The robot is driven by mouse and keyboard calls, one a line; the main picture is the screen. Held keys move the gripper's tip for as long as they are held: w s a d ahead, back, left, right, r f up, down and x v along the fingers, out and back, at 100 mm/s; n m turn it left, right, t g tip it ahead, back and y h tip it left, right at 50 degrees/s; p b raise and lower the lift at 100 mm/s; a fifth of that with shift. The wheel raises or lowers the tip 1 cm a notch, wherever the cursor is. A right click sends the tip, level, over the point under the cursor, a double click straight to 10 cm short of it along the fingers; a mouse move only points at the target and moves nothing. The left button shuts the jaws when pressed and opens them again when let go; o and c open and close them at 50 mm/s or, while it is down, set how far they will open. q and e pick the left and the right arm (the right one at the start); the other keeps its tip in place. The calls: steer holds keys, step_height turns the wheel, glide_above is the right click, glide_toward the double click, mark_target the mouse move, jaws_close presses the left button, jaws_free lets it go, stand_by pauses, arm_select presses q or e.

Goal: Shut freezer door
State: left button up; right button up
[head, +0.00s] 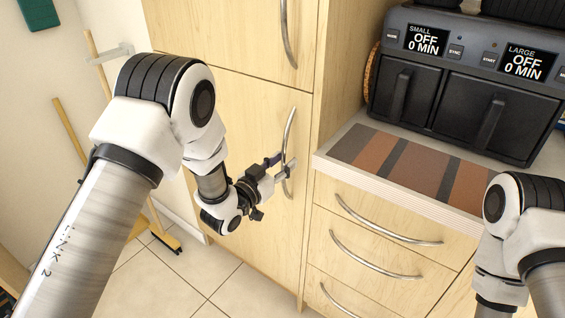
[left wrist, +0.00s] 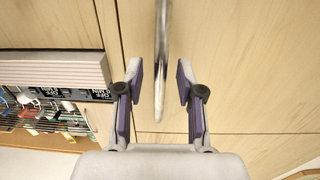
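A tall pale wood door (head: 235,125) stands in the lower middle of the head view, with a curved metal handle (head: 288,140) along its right edge. It looks flush, or nearly so, with the cabinet. My left gripper (head: 283,170) is at the lower part of this handle. In the left wrist view, its two fingers (left wrist: 160,78) are spread, and the handle (left wrist: 161,40) runs between them with a gap on each side. Whether the fingers touch the door is unclear. My right arm shows at the lower right of the head view, but its gripper is out of frame.
A second wood door (head: 225,40) with its own handle is above. To the right are drawers (head: 380,235) with bar handles, a striped mat (head: 420,165) and a black double-drawer air fryer (head: 470,95).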

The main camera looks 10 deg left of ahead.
arm_select(q)
steer(key=shift+w+d, duration=0.1)
steer(key=v, duration=1.2)
steer(key=s+a+f+n+g+y+p, duration=0.2)
steer(key=s+f+g+y+p, duration=0.35)
steer(key=s+f, duration=0.85)
steer(key=s+a+f+n+g, duration=0.1)
steer(key=s+f+g, duration=0.1)
steer(key=s, duration=0.3)
steer(key=s+a+f+n+g+y+p, duration=0.1)
steer(key=s+a+f+g, duration=0.1)
steer(key=s+g, duration=0.3)
steer(key=s+a+f+n+g+y+p, duration=0.1)
steer(key=s+a+f+g, duration=0.1)
steer(key=s+f+g, duration=0.2)
steer(key=shift+s, duration=1.25)
